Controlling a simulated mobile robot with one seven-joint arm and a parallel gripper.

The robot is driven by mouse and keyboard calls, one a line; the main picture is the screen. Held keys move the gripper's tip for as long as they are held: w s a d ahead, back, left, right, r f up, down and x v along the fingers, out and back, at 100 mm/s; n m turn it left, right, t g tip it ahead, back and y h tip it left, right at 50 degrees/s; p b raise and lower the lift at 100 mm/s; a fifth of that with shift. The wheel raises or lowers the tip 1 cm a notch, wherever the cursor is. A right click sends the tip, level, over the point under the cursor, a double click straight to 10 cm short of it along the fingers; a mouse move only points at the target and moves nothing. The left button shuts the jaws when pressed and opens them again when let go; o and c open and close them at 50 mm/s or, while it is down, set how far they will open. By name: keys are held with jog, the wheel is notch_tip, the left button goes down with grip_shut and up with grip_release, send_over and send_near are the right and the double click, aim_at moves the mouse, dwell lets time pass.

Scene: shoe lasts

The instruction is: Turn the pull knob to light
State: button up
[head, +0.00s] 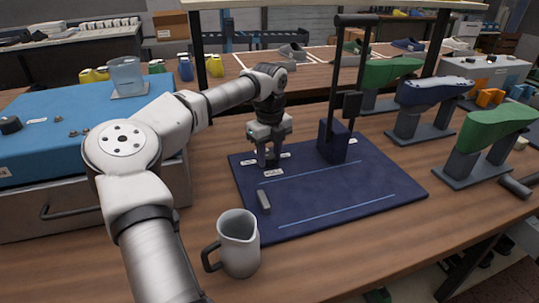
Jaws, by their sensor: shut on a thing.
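My gripper (269,160) points down over the left back part of the dark blue mat (330,195). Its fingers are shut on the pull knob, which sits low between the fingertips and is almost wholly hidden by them. Small white labels lie around that spot, one to the left (248,162), one to the right (285,155) and one in front (274,172). Their print is too small to read, so I cannot tell which says light or which way the knob points.
A dark blue upright device with a tall black lever (333,142) stands just right of my gripper. A small grey bar (263,201) lies on the mat in front. A grey jug (239,245) stands near the front edge. Green and blue shoe lasts (490,130) stand on the right.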

aim_at(270, 157)
dwell(0.4)
jog(key=o, duration=1)
notch_tip(270, 157, up, 14)
jog(key=shift+f, duration=0.1)
